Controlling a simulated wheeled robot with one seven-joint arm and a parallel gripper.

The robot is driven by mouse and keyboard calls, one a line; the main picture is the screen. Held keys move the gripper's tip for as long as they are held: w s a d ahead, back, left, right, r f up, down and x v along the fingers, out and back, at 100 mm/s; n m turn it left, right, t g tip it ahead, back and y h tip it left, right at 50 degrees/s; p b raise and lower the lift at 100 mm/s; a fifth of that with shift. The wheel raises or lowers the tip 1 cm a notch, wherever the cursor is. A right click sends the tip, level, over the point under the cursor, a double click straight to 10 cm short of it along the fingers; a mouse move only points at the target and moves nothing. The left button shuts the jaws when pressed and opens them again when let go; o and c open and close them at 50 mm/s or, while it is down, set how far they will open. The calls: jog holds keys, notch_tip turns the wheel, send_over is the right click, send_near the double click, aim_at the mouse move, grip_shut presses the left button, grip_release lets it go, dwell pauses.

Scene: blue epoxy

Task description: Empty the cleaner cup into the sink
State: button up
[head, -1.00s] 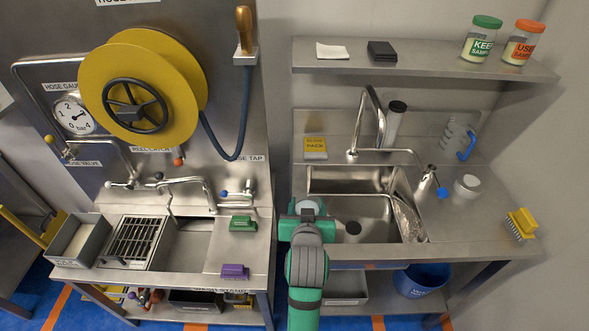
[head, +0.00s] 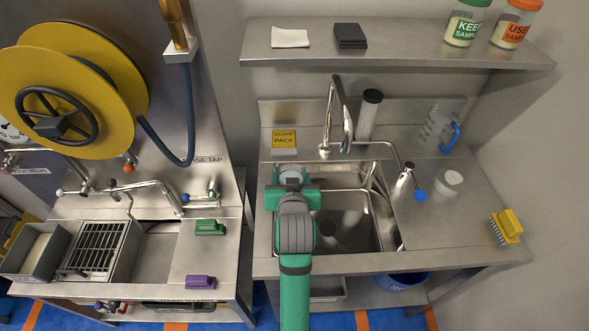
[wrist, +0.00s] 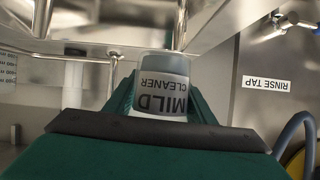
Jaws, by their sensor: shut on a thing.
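The cleaner cup (wrist: 161,88) shows in the wrist view with a label reading "MILD CLEANER", its letters upside down in the picture. My gripper (head: 292,186) is shut on it. In the head view the cup (head: 291,178) is a small pale shape just beyond the green jaws, mostly hidden by them. The cup is over the left part of the steel sink (head: 352,222). I cannot tell its exact tilt or see its contents. The sink basin is open to the right of my arm, with a dark drain at its bottom.
A tall faucet (head: 329,120) stands behind the sink, with a dark-topped cylinder (head: 368,115) beside it. A yellow pack (head: 284,141) lies behind the cup.

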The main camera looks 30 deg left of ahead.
jog(key=shift+w+d+r+m+y, duration=0.25)
jog(key=shift+d+r+m+y, duration=0.15)
jog(key=shift+m, duration=0.2)
jog(key=shift+w+d+m+g+y, duration=0.2)
jog(key=shift+m+g+y, duration=0.1)
jog(key=shift+m, duration=0.1)
jog(key=shift+w+d+f+m+y, duration=0.25)
jog(key=shift+d+f+m+y, duration=0.2)
jog(key=shift+f+m, duration=0.2)
jog(key=m+g+y, duration=0.1)
jog(key=m+y, duration=0.1)
jog(key=m, duration=0.1)
jog(key=shift+f+m+y, duration=0.15)
jog(key=shift+m+y, duration=0.1)
